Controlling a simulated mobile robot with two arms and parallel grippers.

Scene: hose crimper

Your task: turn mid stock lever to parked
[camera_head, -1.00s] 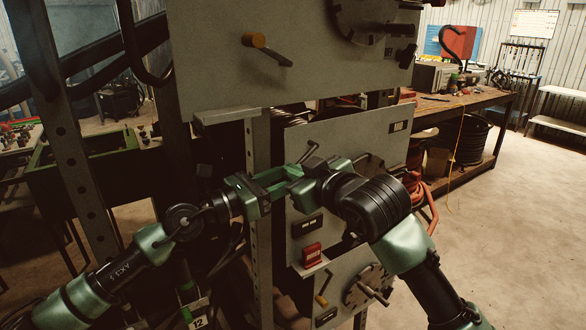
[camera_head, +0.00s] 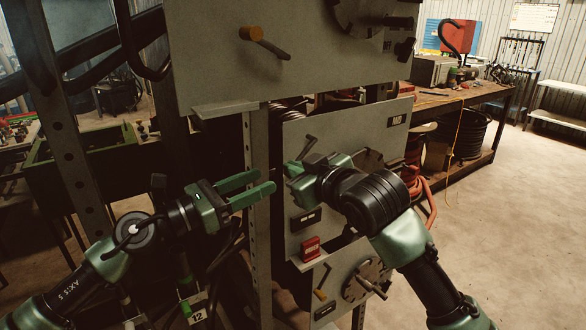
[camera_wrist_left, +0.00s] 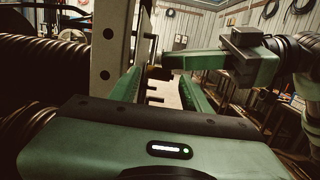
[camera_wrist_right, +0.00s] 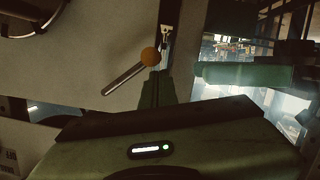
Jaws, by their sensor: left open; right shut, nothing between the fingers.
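The mid panel (camera_head: 350,126) carries a dark lever rod (camera_head: 307,147), tilted up to the right; its hub is hidden behind my right gripper. In the right wrist view a lever with an orange knob (camera_wrist_right: 149,55) and grey rod (camera_wrist_right: 122,79) shows just beyond the fingertips; I cannot tell whether they touch it. My right gripper (camera_head: 289,171) is shut and empty in front of the mid panel, just below the rod. My left gripper (camera_head: 272,183) is open and empty, left of the right gripper, fingers pointing right toward the panel's left edge.
The upper panel (camera_head: 210,75) has its own orange-hubbed lever (camera_head: 252,34). A ledge (camera_head: 225,109) juts out below it. The lower panel has an orange lever (camera_head: 320,294) and a dial (camera_head: 362,280). A red block (camera_head: 310,248) sits between. Open floor (camera_head: 500,230) lies right.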

